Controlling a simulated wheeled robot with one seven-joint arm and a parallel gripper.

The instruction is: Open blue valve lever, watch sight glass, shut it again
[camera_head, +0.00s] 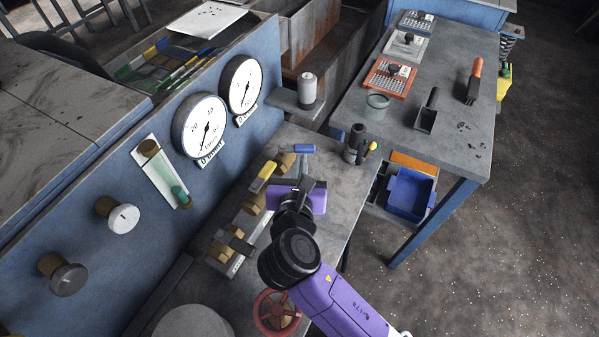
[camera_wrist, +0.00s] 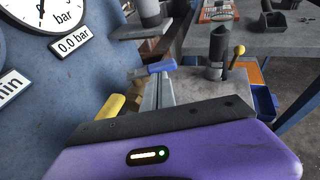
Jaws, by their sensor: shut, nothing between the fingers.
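The blue valve lever (camera_head: 304,148) shows just beyond my fingertips in the head view, and its blue handle (camera_wrist: 153,69) lies across the end of my fingers in the wrist view. My gripper (camera_head: 304,162) is shut and empty, with its tips close to the blue lever; I cannot tell whether they touch. Its grey fingers also show in the wrist view (camera_wrist: 160,82). The valve body under the blue lever is largely hidden. The sight glass (camera_head: 165,172) is a tilted tube with green at its lower end, on a white plate on the blue panel.
A yellow lever (camera_head: 263,176) and a dark lever (camera_head: 234,241) stand along the same bench. Two dial gauges (camera_head: 201,126) are on the panel. A red handwheel (camera_head: 277,312) is near the front. Dark fittings (camera_head: 355,145) stand right of the blue lever.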

